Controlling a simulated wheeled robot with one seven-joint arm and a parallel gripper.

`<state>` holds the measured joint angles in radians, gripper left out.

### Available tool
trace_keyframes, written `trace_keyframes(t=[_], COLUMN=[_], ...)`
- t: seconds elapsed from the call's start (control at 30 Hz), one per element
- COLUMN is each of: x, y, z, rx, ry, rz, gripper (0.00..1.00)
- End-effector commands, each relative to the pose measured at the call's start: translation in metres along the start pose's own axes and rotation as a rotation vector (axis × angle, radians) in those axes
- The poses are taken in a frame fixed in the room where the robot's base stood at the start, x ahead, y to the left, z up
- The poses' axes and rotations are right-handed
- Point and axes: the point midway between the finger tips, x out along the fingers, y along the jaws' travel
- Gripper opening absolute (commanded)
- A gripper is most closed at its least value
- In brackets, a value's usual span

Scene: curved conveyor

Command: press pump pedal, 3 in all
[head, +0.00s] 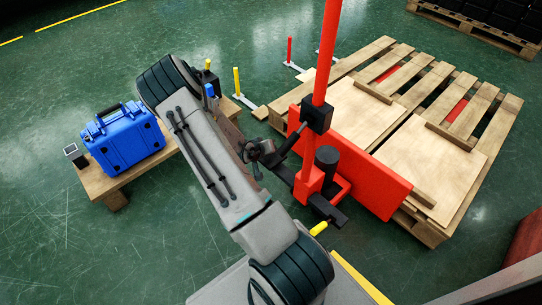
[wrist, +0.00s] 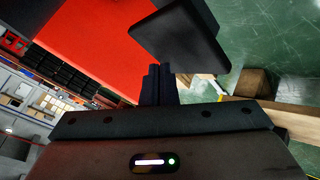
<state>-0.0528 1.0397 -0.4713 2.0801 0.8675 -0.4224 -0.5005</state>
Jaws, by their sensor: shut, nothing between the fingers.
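The pump pedal (wrist: 182,38) is a flat black pad at the top of the wrist view, tilted, with a red panel behind it. In the head view a black lever (head: 288,146) runs from the red lift towards my gripper. My gripper (wrist: 160,72) shows in the wrist view with its dark fingers together and nothing between them. Its fingertips are right at the pad's lower edge; I cannot tell whether they touch. In the head view my arm hides much of the gripper.
The red lift has an upright mast (head: 328,50) and a red plate (head: 370,175) beside a wooden pallet (head: 479,185). A blue case (head: 125,140) stands on a low wooden bench (head: 97,186) at left. The green floor around the bench is mostly clear.

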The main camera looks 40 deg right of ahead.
Motion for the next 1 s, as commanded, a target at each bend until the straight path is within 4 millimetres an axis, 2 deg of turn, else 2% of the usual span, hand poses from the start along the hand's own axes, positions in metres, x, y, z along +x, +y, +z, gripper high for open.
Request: trace_keyframes(t=[1.0], x=[0.0087], y=[-0.0063], z=[0.0063], rx=[0.000], ry=[0.000], rz=[0.000], gripper=[0.00])
